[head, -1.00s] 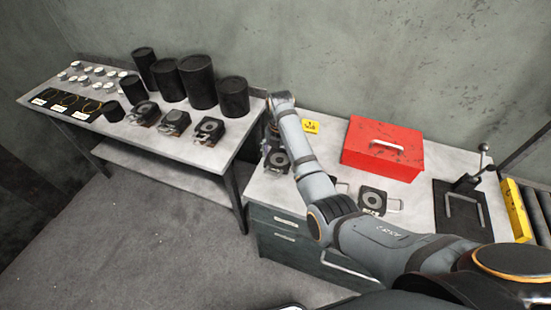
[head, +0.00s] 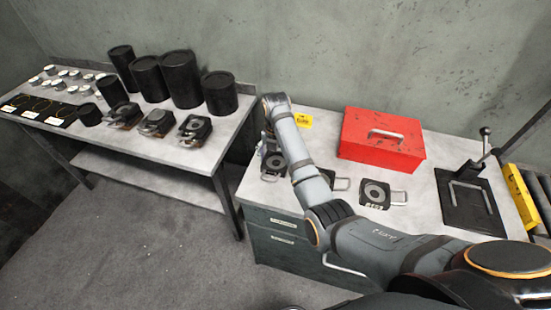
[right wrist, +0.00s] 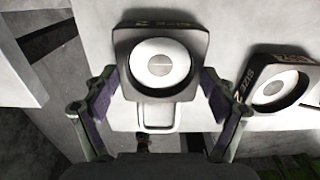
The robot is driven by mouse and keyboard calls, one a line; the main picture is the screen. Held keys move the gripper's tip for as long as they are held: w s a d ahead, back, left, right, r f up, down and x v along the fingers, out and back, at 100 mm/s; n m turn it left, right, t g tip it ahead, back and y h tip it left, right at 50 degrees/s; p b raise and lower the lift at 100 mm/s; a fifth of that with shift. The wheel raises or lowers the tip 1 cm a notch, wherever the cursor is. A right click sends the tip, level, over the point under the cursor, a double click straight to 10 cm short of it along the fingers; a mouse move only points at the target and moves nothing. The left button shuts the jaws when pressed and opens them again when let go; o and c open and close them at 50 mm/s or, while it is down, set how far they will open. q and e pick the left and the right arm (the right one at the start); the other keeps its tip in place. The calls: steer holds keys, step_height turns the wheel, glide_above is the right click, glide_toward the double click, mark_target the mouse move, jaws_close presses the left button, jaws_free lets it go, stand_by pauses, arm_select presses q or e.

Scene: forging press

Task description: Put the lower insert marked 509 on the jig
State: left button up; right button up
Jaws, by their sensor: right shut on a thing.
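My right gripper (head: 268,138) points down at the left end of the drawer bench. In the right wrist view its fingers (right wrist: 160,92) close on both sides of a dark square insert (right wrist: 160,66) with a round pale centre and a wire handle. In the head view this insert (head: 273,163) shows under the gripper; I cannot tell whether it touches the bench. Its number is not readable. Two similar inserts lie to its right, one (head: 327,177) partly behind my arm and one (head: 376,194) in the open. The black jig plate (head: 467,202) is farther right. My left gripper is out of view.
A lever clamp (head: 484,150) rises at the jig plate's back edge. The left table (head: 200,158) holds black cylinders and dies. A gap separates the tables.

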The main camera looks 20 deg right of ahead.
mark_target(276, 164)
steer(key=shift+d+r, duration=0.15)
steer(key=o, duration=1.4)
steer(key=shift+f, duration=0.25)
steer(key=shift+c, duration=0.2)
steer(key=o, duration=0.3)
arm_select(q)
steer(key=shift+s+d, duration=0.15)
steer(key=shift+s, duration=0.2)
arm_select(e)
steer(key=shift+r, duration=0.15)
step_height(276, 164, up, 5)
steer(key=shift+r, duration=0.15)
arm_select(q)
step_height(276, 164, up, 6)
steer(key=p, duration=0.6)
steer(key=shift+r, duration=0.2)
arm_select(e)
step_height(276, 164, up, 7)
